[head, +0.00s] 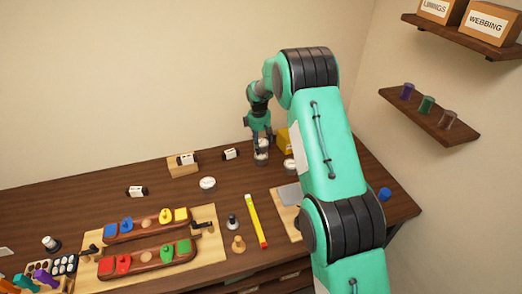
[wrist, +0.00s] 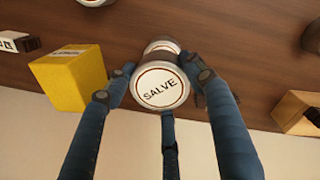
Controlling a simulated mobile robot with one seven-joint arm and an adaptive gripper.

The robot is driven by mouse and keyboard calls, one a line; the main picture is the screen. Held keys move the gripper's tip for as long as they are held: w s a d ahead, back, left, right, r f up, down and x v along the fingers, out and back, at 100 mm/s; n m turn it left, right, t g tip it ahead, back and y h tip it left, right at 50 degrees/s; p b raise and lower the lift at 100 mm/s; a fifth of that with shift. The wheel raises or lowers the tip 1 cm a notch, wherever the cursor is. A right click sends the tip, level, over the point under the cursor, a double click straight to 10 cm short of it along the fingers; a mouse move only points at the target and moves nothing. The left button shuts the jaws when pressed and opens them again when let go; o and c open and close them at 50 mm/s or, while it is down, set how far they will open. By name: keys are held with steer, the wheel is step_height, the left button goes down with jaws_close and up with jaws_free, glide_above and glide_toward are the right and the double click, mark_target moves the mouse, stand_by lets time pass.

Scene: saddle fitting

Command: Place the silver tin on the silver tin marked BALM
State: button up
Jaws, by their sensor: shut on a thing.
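My gripper (head: 260,138) is above the back of the bench, pointing down. It is shut on a silver tin (wrist: 160,86) whose lid reads SALVE, with blue fingers (wrist: 122,78) on both sides of it. The held tin also shows in the head view (head: 263,143). Another tin-like body (head: 261,158) shows directly below it; its lid is covered, and I cannot tell whether the two touch. Two more pale-lidded tins stand on the bench, one to the left (head: 208,184) and one to the right (head: 290,165). No BALM lettering is readable.
A yellow box (wrist: 72,78) stands close beside the held tin. Small labelled blocks (head: 230,154) and a wooden box (head: 183,164) stand to the left. A board with coloured pieces (head: 205,216) and a yellow level (head: 256,220) lie in front. My arm hides part of the bench's right.

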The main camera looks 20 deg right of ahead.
mark_target(261, 149)
steer(key=shift+f, duration=1.7)
steer(key=shift+f, duration=0.1)
steer(key=o, duration=1.4)
steer(key=r, duration=0.8)
steer(key=r+p, duration=0.1)
steer(key=r, duration=0.3)
steer(key=shift+s+a+r, duration=0.1)
steer(key=shift+s+a, duration=0.25)
steer(key=shift+a, duration=0.05)
